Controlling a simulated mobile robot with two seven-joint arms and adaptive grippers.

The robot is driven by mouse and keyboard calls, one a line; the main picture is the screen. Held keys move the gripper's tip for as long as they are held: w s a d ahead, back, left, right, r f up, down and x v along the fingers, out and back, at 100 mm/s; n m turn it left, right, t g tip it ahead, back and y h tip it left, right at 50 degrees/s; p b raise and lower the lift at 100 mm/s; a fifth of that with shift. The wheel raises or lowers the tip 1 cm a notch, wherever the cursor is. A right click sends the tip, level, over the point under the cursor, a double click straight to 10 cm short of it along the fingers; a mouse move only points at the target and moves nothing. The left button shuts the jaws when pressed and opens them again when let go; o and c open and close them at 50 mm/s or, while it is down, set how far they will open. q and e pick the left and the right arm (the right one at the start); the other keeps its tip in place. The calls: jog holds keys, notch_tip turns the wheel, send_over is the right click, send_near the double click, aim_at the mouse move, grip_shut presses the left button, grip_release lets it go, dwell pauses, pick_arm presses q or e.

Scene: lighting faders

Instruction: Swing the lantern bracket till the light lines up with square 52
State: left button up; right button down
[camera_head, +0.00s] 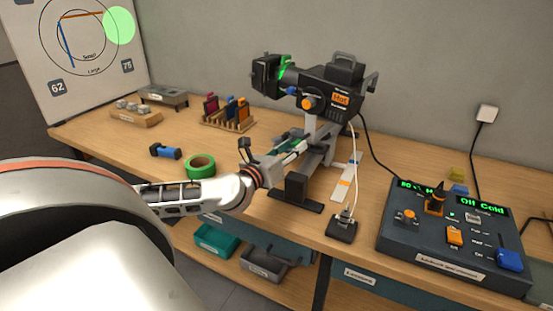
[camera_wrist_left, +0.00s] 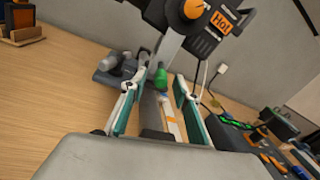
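The black lantern (camera_head: 335,88), with an orange "Hot" label, stands on a grey bracket (camera_head: 318,135) on the bench; it also shows in the wrist view (camera_wrist_left: 205,30). Its green light spot (camera_head: 119,25) falls at the board's upper right, above a square (camera_head: 127,65) reading about 76. Another square (camera_head: 57,87) seems to read 62 or 52. My left gripper (camera_head: 290,152) is at the bracket's lower part. In the wrist view its teal-padded fingers (camera_wrist_left: 158,100) are apart, with a green knob (camera_wrist_left: 161,77) beyond them in the gap. Contact cannot be told. My right gripper is out of view.
The control desk (camera_head: 450,235) with green displays stands at the right. Green tape (camera_head: 200,166), a blue dumbbell-like piece (camera_head: 165,152) and a rack of coloured pieces (camera_head: 228,115) lie left of the lantern. Cables run behind and right of it.

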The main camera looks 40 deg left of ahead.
pick_arm(q)
jog(key=s+d, duration=0.1)
jog(key=s, duration=0.9)
jog(key=shift+s, duration=0.15)
jog(key=shift+d, duration=0.1)
dwell(0.5)
jog(key=s+d+f+n+g+h, duration=0.1)
jog(key=s+d+f+n+g, duration=0.1)
jog(key=s+d+f+n, duration=0.3)
jog(key=s+d+f+n+g+h, duration=0.2)
jog(key=s+d+f+n, duration=0.2)
jog(key=d+f+n, duration=0.8)
jog(key=s+d+f+n+g+h, duration=0.2)
jog(key=s+d+f+n, duration=0.3)
jog(key=f, duration=1.4)
jog(key=d+n+g, duration=0.1)
jog(key=d+n, duration=0.3)
jog(key=n, duration=0.1)
jog(key=shift+s, duration=0.35)
